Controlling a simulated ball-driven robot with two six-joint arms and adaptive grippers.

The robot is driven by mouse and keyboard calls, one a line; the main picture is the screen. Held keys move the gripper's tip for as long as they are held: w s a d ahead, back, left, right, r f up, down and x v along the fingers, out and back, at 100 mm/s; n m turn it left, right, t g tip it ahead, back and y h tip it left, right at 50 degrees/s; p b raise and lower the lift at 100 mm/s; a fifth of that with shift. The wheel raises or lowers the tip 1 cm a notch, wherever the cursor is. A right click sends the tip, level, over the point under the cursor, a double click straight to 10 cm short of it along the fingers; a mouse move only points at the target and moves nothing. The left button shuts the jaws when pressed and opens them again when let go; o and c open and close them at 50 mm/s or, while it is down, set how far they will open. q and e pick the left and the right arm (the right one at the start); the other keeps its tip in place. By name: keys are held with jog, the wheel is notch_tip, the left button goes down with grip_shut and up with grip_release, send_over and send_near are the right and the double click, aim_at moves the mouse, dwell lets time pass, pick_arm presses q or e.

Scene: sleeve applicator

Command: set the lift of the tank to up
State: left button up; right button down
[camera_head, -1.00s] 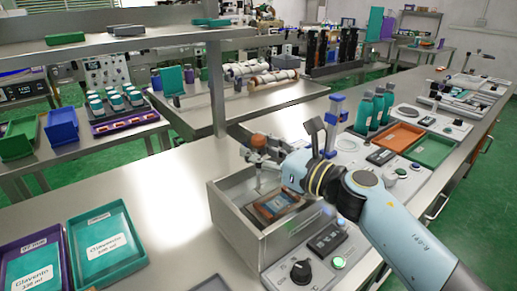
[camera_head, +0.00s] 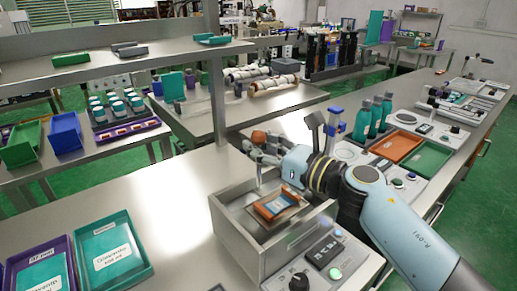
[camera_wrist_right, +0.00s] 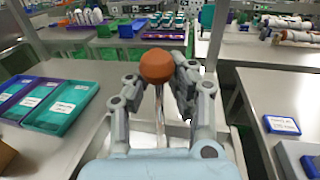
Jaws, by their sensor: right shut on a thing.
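The tank (camera_head: 238,238) is an open steel box on the bench in the head view. An orange-brown tray or packet (camera_head: 276,206) sits inside it, near rim height. The lift's orange-brown ball knob (camera_head: 258,137) stands above the tank's back side; it also shows in the right wrist view (camera_wrist_right: 156,66), on a thin upright rod (camera_wrist_right: 159,108). My right gripper (camera_head: 262,148) is shut on the knob, with its fingers (camera_wrist_right: 158,75) on either side of it. The gripper and wrist hide part of the rod and tank. My left gripper is not in view.
A control panel with a black dial (camera_head: 299,281) and a lit green button (camera_head: 335,272) is at the tank's front right. Teal bottles (camera_head: 363,118) and an orange tray (camera_head: 396,146) stand farther right. The bench left of the tank is clear up to a teal tray (camera_head: 112,255).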

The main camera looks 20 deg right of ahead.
notch_tip(320, 180, up, 2)
jog(key=shift+r+p, duration=0.1)
jog(key=shift+p, duration=0.3)
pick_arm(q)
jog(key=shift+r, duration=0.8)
pick_arm(e)
jog(key=shift+w, duration=0.1)
jog(key=shift+a, duration=0.1)
jog(key=c, duration=1.5)
grip_release()
jog(key=o, duration=0.5)
jog(key=shift+s, duration=0.25)
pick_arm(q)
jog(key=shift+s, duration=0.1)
pick_arm(e)
jog(key=shift+s, duration=0.1)
jog(key=v, duration=1.1)
jog(key=shift+s+d, duration=0.25)
jog(key=shift+d, duration=0.1)
